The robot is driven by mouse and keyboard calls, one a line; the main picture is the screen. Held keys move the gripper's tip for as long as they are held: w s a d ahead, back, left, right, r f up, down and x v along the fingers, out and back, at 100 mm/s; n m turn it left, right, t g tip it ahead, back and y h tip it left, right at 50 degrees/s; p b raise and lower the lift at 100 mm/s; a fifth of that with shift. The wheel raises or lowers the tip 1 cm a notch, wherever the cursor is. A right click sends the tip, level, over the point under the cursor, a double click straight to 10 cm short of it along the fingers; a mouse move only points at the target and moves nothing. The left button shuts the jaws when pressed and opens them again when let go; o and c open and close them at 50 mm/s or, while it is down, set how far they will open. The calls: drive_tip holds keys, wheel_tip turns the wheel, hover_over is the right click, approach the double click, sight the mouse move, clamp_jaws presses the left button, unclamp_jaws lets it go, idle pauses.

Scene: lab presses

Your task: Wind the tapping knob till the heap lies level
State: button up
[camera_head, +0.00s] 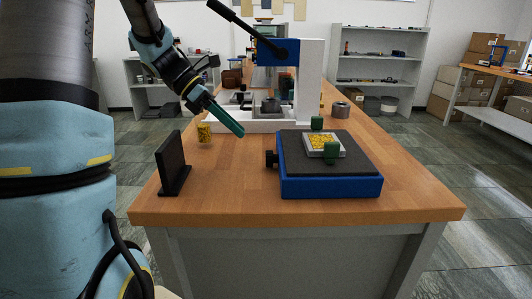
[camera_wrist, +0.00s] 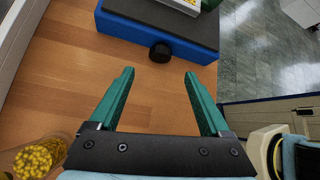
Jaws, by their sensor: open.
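The blue tapping base (camera_head: 330,187) with a dark grey top stands near the front of the wooden table. Its black knob (camera_head: 271,159) sticks out of its left side, and the knob also shows in the wrist view (camera_wrist: 160,52). On top, a pale square tray (camera_head: 312,150) holds a heap of yellow pieces (camera_head: 324,142) between green blocks. How level the heap lies is too small to tell. My gripper (camera_head: 229,123) hangs left of the base, apart from the knob. In the wrist view its green fingers (camera_wrist: 160,85) are open and empty, with the knob ahead between them.
A dark upright plate (camera_head: 172,165) stands at the table's left front. A jar of yellow pieces (camera_head: 204,133) stands behind it. A lever press (camera_head: 300,80) and a metal cylinder (camera_head: 341,109) stand farther back. Bare wood lies left of the base.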

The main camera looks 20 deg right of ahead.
sight(264, 169)
drive_tip(key=x, duration=1)
drive_tip(key=shift+c, duration=0.3)
drive_tip(key=shift+r, duration=0.1)
clamp_jaws()
drive_tip(key=shift+s+b, duration=0.1)
drive_tip(key=shift+b, duration=0.2)
drive_tip(key=t+b, duration=0.1)
drive_tip(key=b, duration=0.1)
drive_tip(key=m+t+b, duration=0.1)
drive_tip(key=b, duration=0.1)
drive_tip(key=shift+s+a+f+h, duration=0.1)
drive_tip(key=shift+s+f+h, duration=0.05)
drive_tip(key=shift+f+h, duration=0.2)
drive_tip(key=m+t+b, duration=0.1)
drive_tip(key=t+b, duration=0.1)
drive_tip(key=b, duration=0.1)
drive_tip(key=shift+s+r+h+b, duration=0.1)
drive_tip(key=shift+r+h+b, duration=0.05)
drive_tip(key=shift+h+b, duration=0.2)
drive_tip(key=shift+m+b, duration=0.3)
drive_tip(key=shift+r, duration=0.2)
